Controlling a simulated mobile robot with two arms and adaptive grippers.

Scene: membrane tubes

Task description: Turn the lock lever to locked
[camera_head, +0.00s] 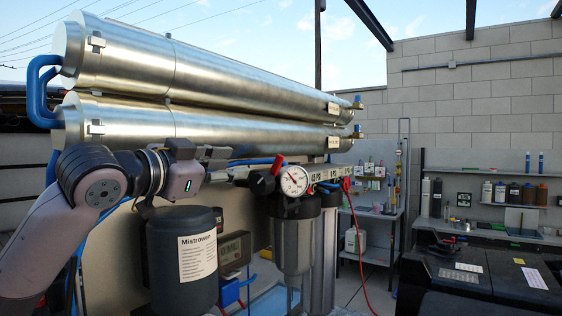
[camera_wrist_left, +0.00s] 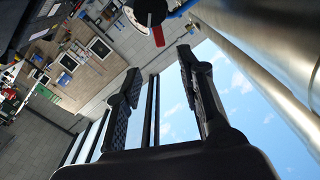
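A black round knob (camera_head: 262,183) with a red lever (camera_head: 279,164) is mounted beside the white pressure gauge (camera_head: 294,180) in the head view. I take it as the lock lever. In the left wrist view the black knob (camera_wrist_left: 150,9) and its red tip (camera_wrist_left: 158,36) show at the top, beyond the fingertips. My left gripper (camera_head: 230,164) is to the left of the knob, in front of the steel tubes' lower side. In the left wrist view its fingers (camera_wrist_left: 160,66) are apart with nothing between them. The lever's locked mark is not readable. My right gripper is not in view.
Two long steel membrane tubes (camera_head: 190,67) run just above my left gripper. A dark canister labelled Mistrowen (camera_head: 181,258) stands below it. Clear filter housings (camera_head: 295,245) hang below the gauge. A red cable (camera_head: 357,225) hangs to their right. Shelves with bottles (camera_head: 490,204) are farther back.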

